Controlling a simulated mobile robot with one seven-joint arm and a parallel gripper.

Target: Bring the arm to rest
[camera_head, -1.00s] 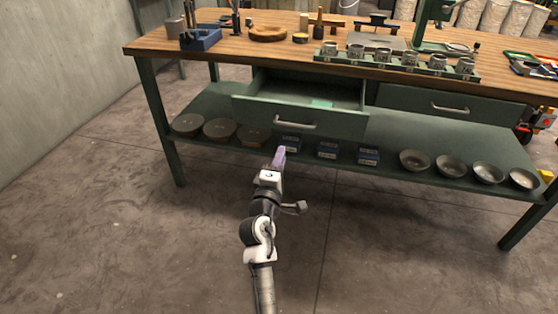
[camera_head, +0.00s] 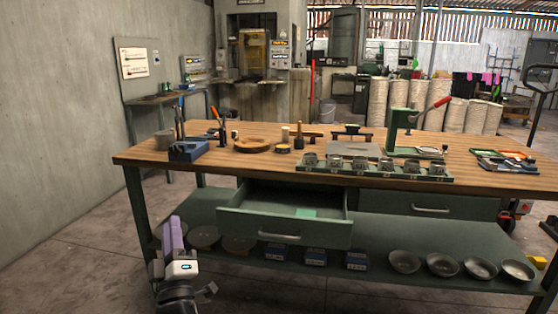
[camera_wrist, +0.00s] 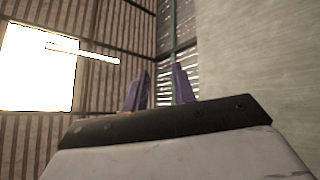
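My gripper (camera_head: 173,222) has purple fingers and points upward at the lower left of the head view, in front of the workbench's left end. In the wrist view, the two fingers (camera_wrist: 160,80) stand apart with empty space between them, so it is open and holds nothing. That view looks up at the roof, a bright panel and a pale wall. The rest of my arm runs out of the bottom of the head view.
A grey wall (camera_head: 60,120) stands at the left.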

